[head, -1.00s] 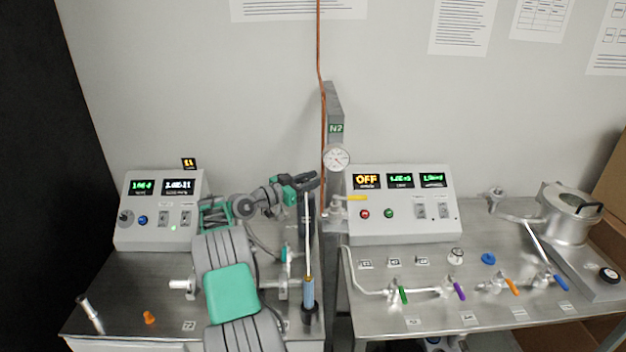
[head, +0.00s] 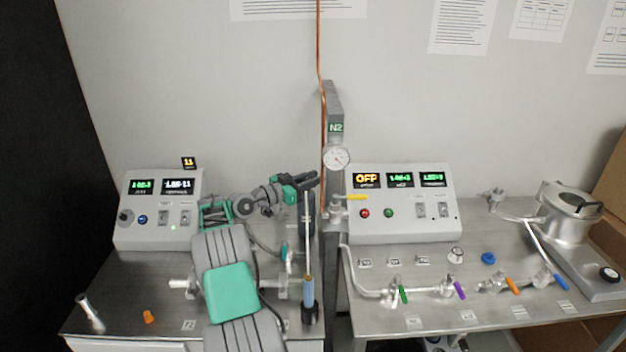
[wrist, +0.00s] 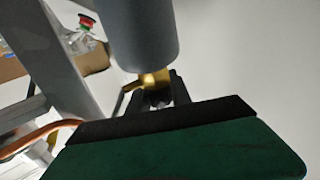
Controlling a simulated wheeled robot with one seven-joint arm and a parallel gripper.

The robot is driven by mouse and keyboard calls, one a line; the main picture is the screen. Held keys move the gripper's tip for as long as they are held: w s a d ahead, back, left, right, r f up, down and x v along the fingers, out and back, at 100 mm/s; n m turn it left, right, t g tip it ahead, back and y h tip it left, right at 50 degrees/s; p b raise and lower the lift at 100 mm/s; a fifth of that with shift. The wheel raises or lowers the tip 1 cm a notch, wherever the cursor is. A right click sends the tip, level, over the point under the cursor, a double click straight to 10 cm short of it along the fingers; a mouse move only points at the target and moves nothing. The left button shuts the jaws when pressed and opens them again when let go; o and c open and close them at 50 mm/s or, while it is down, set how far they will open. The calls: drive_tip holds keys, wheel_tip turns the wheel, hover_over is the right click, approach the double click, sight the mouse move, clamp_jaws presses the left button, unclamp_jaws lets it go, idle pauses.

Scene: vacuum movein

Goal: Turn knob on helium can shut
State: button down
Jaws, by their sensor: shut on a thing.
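The helium can shows in the wrist view as a large grey cylinder (wrist: 140,35) with a brass neck (wrist: 152,79) at its end. My gripper (wrist: 160,95) has its dark jaws closed at this brass part, where the knob sits; the jaws hide most of the knob. In the head view my gripper (head: 314,181) is at the back of the left bench, beside the grey post. A dark upright cylinder (head: 312,215), apparently the can, stands below it, partly hidden by a thin rod. The knob's angle cannot be made out.
A blue-handled wand (head: 308,291) stands upright in front of the can. The post with gauge (head: 336,158) and copper line is close on the right. A left control box (head: 160,210) and a right control box (head: 400,205) flank my arm. Valves line the right bench.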

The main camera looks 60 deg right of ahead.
drive_tip(key=shift+w+f+n+t+h+b, duration=0.1)
drive_tip(key=shift+n+t+h+b, duration=0.25)
drive_tip(key=shift+t+b, duration=0.45)
drive_tip(key=shift+f+n+t+h+b, duration=0.1)
drive_tip(key=shift+n+t+h+b, duration=0.15)
drive_tip(key=shift+n+t+b, duration=0.6)
drive_tip(key=n+t+b, duration=0.1)
drive_tip(key=t+b, duration=0.1)
drive_tip(key=b, duration=0.1)
drive_tip(key=shift+w+d+h, duration=0.1)
drive_tip(key=shift+w+h, duration=0.1)
drive_tip(key=shift+h, duration=0.2)
drive_tip(key=n+t+b, duration=0.1)
drive_tip(key=t, duration=0.1)
drive_tip(key=n+t+b, duration=0.1)
drive_tip(key=t, duration=0.1)
drive_tip(key=shift+w+r+n+t, duration=0.2)
drive_tip(key=shift+w+n+t, duration=0.05)
drive_tip(key=shift+w+n, duration=0.15)
drive_tip(key=shift+w+r+n+t+b, duration=0.15)
drive_tip(key=shift+n+t+b, duration=0.2)
drive_tip(key=shift+n+t, duration=0.35)
drive_tip(key=c, duration=1.2)
unclamp_jaws()
